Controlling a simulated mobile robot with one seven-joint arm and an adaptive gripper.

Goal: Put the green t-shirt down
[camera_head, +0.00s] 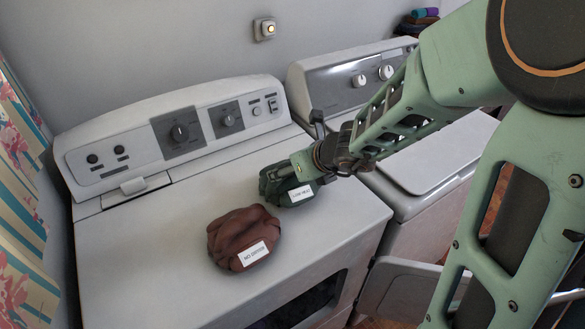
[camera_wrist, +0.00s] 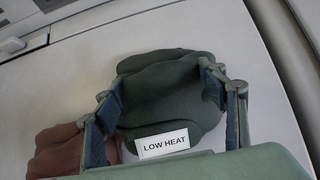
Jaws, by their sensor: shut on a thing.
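The green t-shirt (camera_head: 276,190) is a dark green crumpled bundle with a white "LOW HEAT" label. It is at the top of the left white machine (camera_head: 130,260), near that machine's right side. My gripper (camera_head: 296,172) is shut on it from above and right. In the wrist view the green t-shirt (camera_wrist: 170,95) sits between the two blue-padded fingers (camera_wrist: 165,105), and the label faces the camera. I cannot tell whether its underside touches the machine top.
A red-brown bundle (camera_head: 240,235) labelled "NO DRYER" lies on the same top, close to the left and front of the green one. A control panel (camera_head: 180,130) rises behind. A second machine (camera_head: 430,165) stands to the right. The left part of the top is clear.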

